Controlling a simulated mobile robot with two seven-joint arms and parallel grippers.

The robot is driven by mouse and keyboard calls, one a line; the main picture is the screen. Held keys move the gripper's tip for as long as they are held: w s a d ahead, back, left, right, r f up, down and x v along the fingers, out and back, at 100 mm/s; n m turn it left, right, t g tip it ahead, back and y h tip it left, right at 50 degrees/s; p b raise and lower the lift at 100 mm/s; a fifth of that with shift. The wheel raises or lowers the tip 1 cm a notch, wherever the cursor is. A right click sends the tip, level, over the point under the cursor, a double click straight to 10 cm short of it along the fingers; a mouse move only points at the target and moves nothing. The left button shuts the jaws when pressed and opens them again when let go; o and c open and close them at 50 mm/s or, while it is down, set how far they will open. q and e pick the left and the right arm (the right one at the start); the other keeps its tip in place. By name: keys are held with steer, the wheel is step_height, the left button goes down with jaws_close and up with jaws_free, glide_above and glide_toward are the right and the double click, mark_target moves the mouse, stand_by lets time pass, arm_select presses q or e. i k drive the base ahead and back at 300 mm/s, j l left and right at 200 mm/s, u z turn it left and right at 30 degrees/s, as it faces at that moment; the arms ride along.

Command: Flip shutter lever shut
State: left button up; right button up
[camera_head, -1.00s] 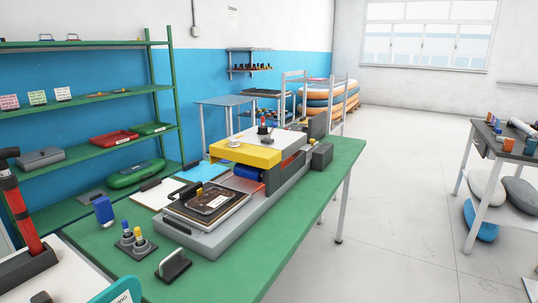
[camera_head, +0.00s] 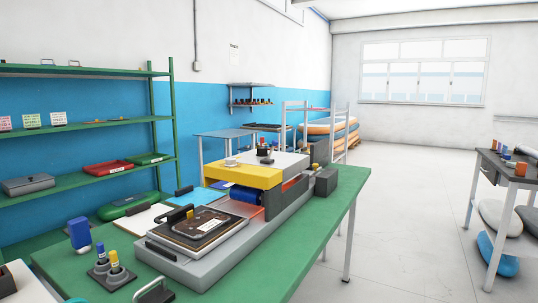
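A machine with a long grey base (camera_head: 225,258), a yellow front block (camera_head: 243,176) and a white top stands on the green table (camera_head: 310,240). A blue roller (camera_head: 246,195) shows under the yellow block. A dark framed plate (camera_head: 205,226) with a black handle (camera_head: 180,215) lies on the near end of the base. A small black knob-like part (camera_head: 264,151) stands on the white top. I cannot tell which part is the shutter lever, or its position. Neither of my grippers is in view.
Green shelves (camera_head: 95,178) stand at left. A side table (camera_head: 510,168) stands at right. The floor between is clear.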

mark_target(275, 142)
steer(key=u, duration=0.2)
steer(key=i+l+u, duration=0.3)
steer(key=l+u, duration=0.25)
steer(key=i+l+u, duration=0.15)
steer(key=l+u, duration=0.15)
steer(key=l, duration=0.15)
steer(key=i+l+u, duration=0.1)
steer(key=l+u, duration=0.15)
steer(key=i+l, duration=0.1)
steer(key=l, duration=0.9)
steer(key=i+u, duration=0.05)
